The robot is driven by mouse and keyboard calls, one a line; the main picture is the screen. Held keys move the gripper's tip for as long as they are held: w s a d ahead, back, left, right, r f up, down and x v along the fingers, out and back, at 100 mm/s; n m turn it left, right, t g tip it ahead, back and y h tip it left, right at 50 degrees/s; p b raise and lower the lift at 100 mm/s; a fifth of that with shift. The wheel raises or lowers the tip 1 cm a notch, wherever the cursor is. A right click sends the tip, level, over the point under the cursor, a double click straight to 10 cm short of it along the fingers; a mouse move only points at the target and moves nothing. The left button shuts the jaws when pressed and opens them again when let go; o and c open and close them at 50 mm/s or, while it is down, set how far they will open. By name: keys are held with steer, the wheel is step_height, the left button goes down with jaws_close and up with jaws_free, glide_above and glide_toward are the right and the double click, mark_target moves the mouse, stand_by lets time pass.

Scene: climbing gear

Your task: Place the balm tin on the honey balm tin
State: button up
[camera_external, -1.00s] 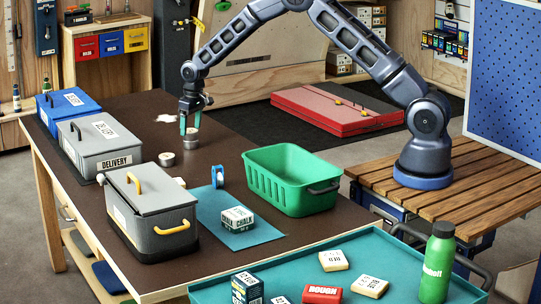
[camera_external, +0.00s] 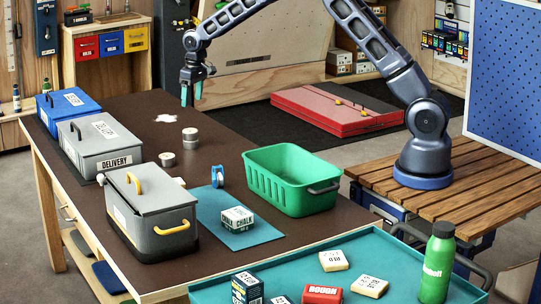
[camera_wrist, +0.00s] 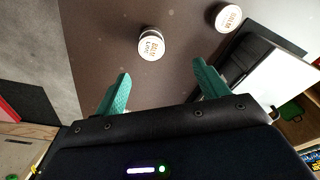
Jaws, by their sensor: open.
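Two small grey tins stand one on the other as an upright stack on the brown table in the external view, an upper tin (camera_external: 190,132) and a lower tin (camera_external: 190,143). In the wrist view the upper tin's white printed lid (camera_wrist: 151,43) shows, and it mostly hides the lower one. A third tin (camera_external: 167,159) stands apart in front of the stack; its lid also shows in the wrist view (camera_wrist: 228,17). The labels are too small to tell which is honey. My gripper (camera_external: 191,93) is open and empty above the stack, its teal fingers clear of it.
A green crate (camera_external: 290,205) and a blue tape roll (camera_external: 217,177) stand to the right of the tins. A grey delivery box (camera_external: 105,160) and a grey lidded box (camera_external: 150,230) line the left side. The table behind the stack is mostly clear.

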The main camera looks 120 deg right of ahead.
steer(key=w+a+r+n, duration=0.1)
steer(key=w+a+r, duration=0.1)
steer(key=a+r, duration=0.6)
steer(key=w+a+r+n+t, duration=0.15)
steer(key=a+r, duration=0.25)
steer(key=a, duration=0.7)
steer(key=w+a+r+n, duration=0.1)
steer(key=w+a+r, duration=0.1)
steer(key=a+r, duration=0.6)
steer(key=s+a+r+n, duration=0.2)
steer(key=s+a, duration=0.1)
steer(key=a, duration=0.8)
steer(key=s+a+r+n, duration=0.1)
steer(key=s+a+r, duration=0.2)
steer(key=a, duration=0.8)
steer(key=s+a+f+n+t, duration=0.1)
steer(key=s+a+n, duration=0.1)
steer(key=s+a, duration=0.8)
steer(key=s+a+f+n+t+y, duration=0.1)
steer(key=s+a+f+n, duration=0.1)
steer(key=s+a, duration=0.7)
steer(key=shift+s+a+n, duration=0.4)
steer(key=shift+s+n, duration=0.15)
steer(key=shift+s, duration=0.7)
steer(key=shift+f, duration=0.1)
